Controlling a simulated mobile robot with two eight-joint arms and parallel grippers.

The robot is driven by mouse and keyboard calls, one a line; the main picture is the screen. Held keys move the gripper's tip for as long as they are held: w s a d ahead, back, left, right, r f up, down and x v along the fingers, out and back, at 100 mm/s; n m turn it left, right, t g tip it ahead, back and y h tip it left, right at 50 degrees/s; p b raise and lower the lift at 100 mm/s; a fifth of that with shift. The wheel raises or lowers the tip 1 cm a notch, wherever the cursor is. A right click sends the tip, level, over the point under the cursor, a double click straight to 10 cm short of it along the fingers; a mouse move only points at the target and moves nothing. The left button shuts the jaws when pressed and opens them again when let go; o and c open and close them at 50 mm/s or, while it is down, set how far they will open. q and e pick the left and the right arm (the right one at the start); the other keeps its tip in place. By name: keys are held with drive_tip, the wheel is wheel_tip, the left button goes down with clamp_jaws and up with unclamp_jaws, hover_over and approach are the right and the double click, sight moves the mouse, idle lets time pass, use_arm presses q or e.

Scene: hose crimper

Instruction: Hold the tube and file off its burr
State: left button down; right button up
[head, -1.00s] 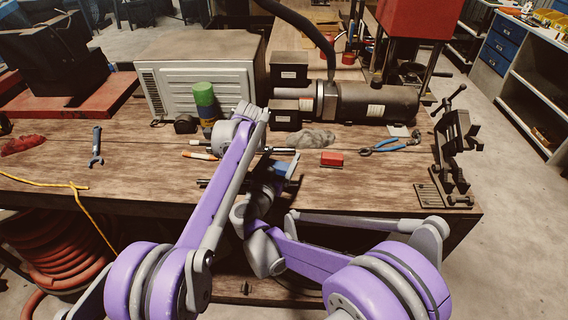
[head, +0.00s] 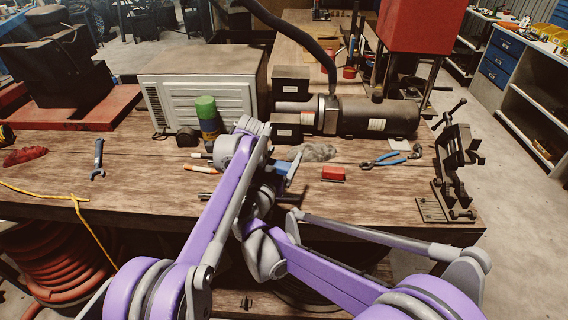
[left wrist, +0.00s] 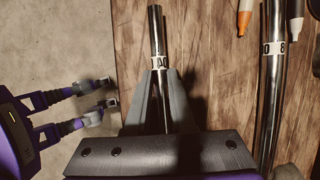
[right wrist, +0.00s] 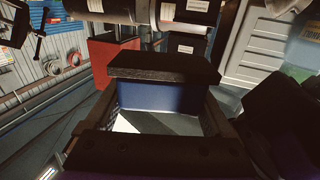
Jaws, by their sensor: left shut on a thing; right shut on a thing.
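My left gripper is shut on a shiny metal tube (left wrist: 153,35) with a white label; its fingers (left wrist: 159,100) pinch the tube at the label, near the table's edge. The tube's far end, past the gripper body, is hidden. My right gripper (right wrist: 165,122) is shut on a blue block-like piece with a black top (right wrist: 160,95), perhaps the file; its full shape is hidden. The blue piece also shows in the head view (head: 284,170), above the table beside my crossed arms. I cannot tell whether it touches the tube.
A second labelled tube (left wrist: 271,75) lies beside the held one, near an orange-tipped marker (left wrist: 244,18). On the bench are a red block (head: 333,173), a grey rag (head: 312,152), blue pliers (head: 382,160) and a black clamp stand (head: 455,165).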

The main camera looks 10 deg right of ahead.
use_arm(q)
drive_tip(key=c, duration=0.7)
unclamp_jaws()
wheel_tip(320, 180, up, 10)
